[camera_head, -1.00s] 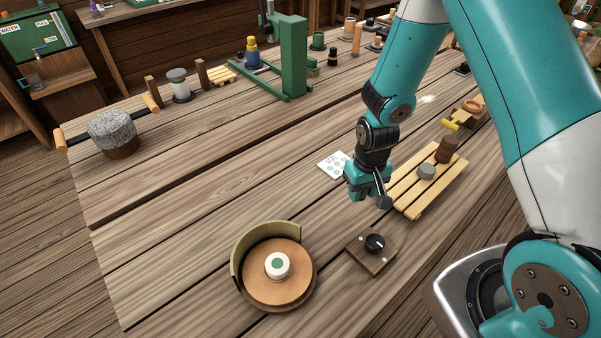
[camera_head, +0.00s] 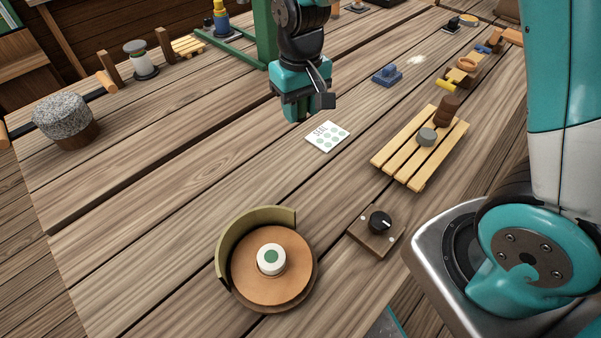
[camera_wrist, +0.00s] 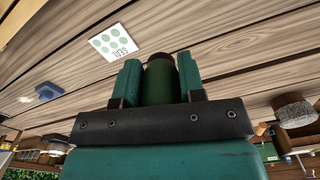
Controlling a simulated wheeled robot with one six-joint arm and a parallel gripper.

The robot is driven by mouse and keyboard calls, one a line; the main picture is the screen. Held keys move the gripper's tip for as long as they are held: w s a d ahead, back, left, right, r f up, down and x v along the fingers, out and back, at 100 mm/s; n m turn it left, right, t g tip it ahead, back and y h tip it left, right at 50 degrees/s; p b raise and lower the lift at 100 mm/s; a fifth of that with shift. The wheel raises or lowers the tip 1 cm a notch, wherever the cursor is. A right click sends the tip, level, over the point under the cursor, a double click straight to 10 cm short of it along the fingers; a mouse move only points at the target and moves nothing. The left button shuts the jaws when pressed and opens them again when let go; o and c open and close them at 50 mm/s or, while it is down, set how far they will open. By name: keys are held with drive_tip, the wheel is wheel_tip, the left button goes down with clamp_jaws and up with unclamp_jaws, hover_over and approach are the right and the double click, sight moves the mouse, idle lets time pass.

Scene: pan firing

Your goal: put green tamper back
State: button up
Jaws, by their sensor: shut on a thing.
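My gripper (camera_head: 297,112) hangs over the wooden bench, left of and beyond the white SEAL card. In the wrist view my gripper (camera_wrist: 160,68) is shut on the green tamper (camera_wrist: 160,84), a dark green cylinder with a darker end, held between its two teal fingers. In the head view the tamper is hard to tell from the fingers, and its lower end cannot be judged there. The SEAL card (camera_head: 327,136) with green dots lies flat on the bench; it also shows in the wrist view (camera_wrist: 115,42).
A slatted pallet (camera_head: 388,158) carries a grey puck and a brown cylinder. A round pan (camera_head: 272,294) with a curved guard and a knob block (camera_head: 377,233) stand in front. A blue block (camera_head: 387,75), green frame (camera_head: 264,35) and stone-topped roller (camera_head: 65,118) stand farther back.

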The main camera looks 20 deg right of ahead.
sight(301, 177)
wheel_tip(301, 177, down, 18)
drive_tip(key=shift+r+p, duration=0.2)
drive_tip(key=shift+p, duration=0.55)
drive_tip(key=shift+f, duration=0.15)
drive_tip(key=o, duration=0.9)
wheel_tip(301, 177, up, 12)
drive_tip(key=b, duration=0.2)
drive_tip(key=s+a+r+n+y, duration=0.1)
drive_tip(key=s+r+n, duration=0.1)
drive_tip(key=s+r, duration=0.4)
drive_tip(key=s+a+r+n+y, duration=0.1)
drive_tip(key=s+a+r, duration=0.1)
drive_tip(key=s+r, duration=0.4)
drive_tip(key=s+a+r+n+y, duration=0.1)
drive_tip(key=s+r+n+y, duration=0.1)
drive_tip(key=s+r, duration=0.4)
drive_tip(key=shift+s+a+n, duration=0.25)
drive_tip(key=shift+s+n, duration=0.05)
drive_tip(key=shift+s, duration=0.6)
